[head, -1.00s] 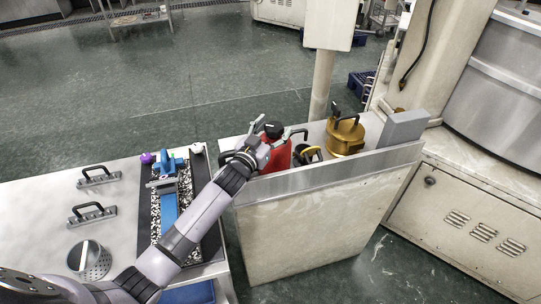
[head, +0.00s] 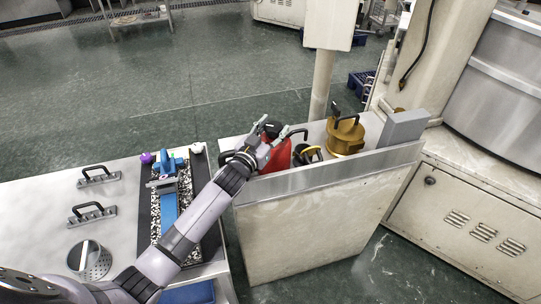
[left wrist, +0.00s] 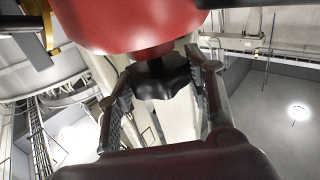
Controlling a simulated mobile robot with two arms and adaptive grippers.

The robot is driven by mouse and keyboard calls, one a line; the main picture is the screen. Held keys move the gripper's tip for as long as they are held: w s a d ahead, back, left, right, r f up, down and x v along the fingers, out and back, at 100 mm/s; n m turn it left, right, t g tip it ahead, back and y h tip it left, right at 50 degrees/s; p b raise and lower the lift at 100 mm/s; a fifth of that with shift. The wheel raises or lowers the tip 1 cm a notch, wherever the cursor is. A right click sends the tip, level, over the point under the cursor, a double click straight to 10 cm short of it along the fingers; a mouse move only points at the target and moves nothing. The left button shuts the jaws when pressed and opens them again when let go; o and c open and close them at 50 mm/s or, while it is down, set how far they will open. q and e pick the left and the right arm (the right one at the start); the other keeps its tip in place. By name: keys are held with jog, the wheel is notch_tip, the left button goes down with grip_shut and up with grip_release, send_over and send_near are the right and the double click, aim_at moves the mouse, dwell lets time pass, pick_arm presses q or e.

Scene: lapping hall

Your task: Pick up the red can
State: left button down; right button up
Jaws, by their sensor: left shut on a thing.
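The red can (head: 280,158) stands in the bin-like top of the pale cabinet, partly hidden by the front panel and my left gripper. Its black cap is at the top. My left gripper (head: 284,127) is at the can's top, one finger on each side of the cap. In the left wrist view the red can (left wrist: 135,22) fills the upper part. Its black cap (left wrist: 162,80) sits between the two fingers of my left gripper (left wrist: 160,88), which is shut on it. My right gripper is not in view.
A black and yellow item (head: 310,153) stands close right of the can. A brass can (head: 346,136) and a grey box (head: 403,128) are farther right. The cabinet's raised metal front panel (head: 330,178) borders them. A bench (head: 130,225) with handled plates is at left.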

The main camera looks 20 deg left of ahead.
pick_arm(q)
jog(key=shift+r, duration=0.15)
jog(key=shift+r, duration=0.1)
